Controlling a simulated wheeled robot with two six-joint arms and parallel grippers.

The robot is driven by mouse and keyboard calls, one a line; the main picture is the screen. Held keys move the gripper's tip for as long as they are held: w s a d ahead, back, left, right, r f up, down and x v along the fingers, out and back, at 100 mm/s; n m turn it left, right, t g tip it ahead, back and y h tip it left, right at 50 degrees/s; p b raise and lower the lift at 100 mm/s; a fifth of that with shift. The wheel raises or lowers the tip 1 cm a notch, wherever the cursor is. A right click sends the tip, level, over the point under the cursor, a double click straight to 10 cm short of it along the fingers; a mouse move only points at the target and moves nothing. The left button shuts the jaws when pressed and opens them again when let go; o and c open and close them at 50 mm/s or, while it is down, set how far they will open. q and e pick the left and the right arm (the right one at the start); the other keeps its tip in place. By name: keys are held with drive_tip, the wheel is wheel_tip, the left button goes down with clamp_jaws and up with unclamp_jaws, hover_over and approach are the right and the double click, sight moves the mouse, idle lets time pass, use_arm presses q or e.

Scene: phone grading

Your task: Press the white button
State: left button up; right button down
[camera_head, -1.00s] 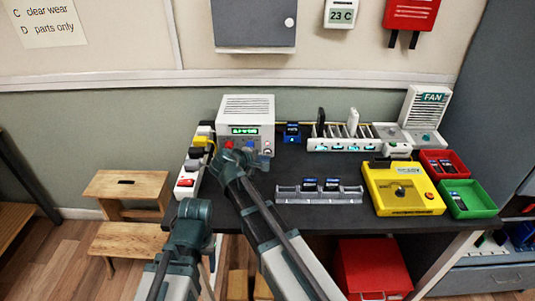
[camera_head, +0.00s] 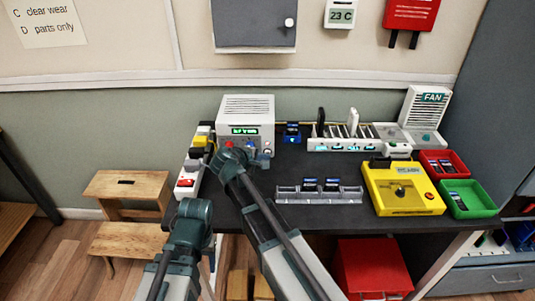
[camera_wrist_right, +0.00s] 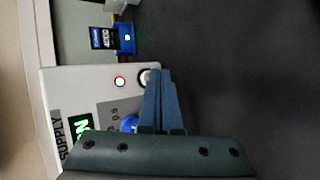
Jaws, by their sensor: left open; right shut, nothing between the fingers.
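The white power supply (camera_head: 247,115) with a green display stands at the back left of the dark bench. My right gripper (camera_wrist_right: 160,72) is shut and empty. Its blue fingertips overlap the edge of the white button in that view; I cannot tell whether they touch it. In the head view my right gripper (camera_head: 249,158) is in front of the supply's face. My left gripper (camera_head: 195,212) is low at the bench's front left edge, open, its fingers hard to see.
A blue knob (camera_wrist_right: 129,123) is partly behind my right fingers. A blue holder (camera_head: 292,133) stands right of the supply. A white strip with a red switch (camera_head: 187,182) lies to the left. A grey rack (camera_head: 319,195) and yellow box (camera_head: 403,188) are farther right.

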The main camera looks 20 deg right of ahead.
drive_tip(key=shift+w+d, duration=0.1)
drive_tip(key=shift+w, duration=0.4)
idle(0.8)
drive_tip(key=shift+s, duration=0.1)
drive_tip(key=shift+s+a, duration=0.25)
drive_tip(key=shift+s, duration=0.5)
drive_tip(key=shift+s, duration=0.1)
drive_tip(key=shift+s+a, duration=0.25)
drive_tip(key=shift+s, duration=0.55)
drive_tip(key=shift+s+a, duration=0.2)
drive_tip(key=shift+s, duration=0.55)
drive_tip(key=shift+s+a, duration=0.25)
drive_tip(key=shift+s, duration=0.55)
